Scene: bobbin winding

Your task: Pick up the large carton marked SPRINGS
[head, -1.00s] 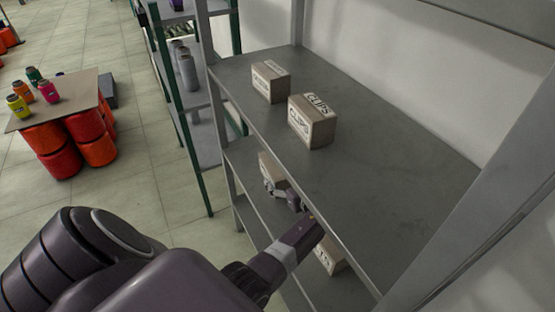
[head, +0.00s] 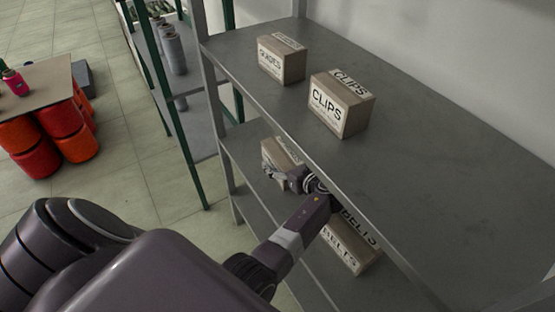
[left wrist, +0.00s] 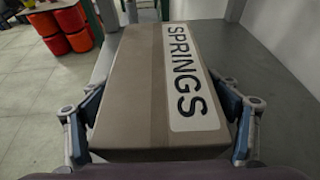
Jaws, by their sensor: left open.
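The large carton marked SPRINGS (left wrist: 140,85) fills the middle of the left wrist view, its label facing up. In the head view a tan carton (head: 278,152) shows on the shelf below the top one, partly hidden by my gripper and the top shelf's edge; its print cannot be read there. My left gripper (head: 284,178) is open at this carton's near end. In the left wrist view one finger stands on each side of the SPRINGS carton; whether they touch it I cannot tell. My right gripper is not in view.
A CLIPS carton (head: 340,103) and a GUIDES carton (head: 281,59) stand on the top shelf (head: 430,160). A BELTS carton (head: 352,246) lies below, beside my left arm. The shelf's front edge passes just over my gripper. A table with red drums (head: 40,145) stands left.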

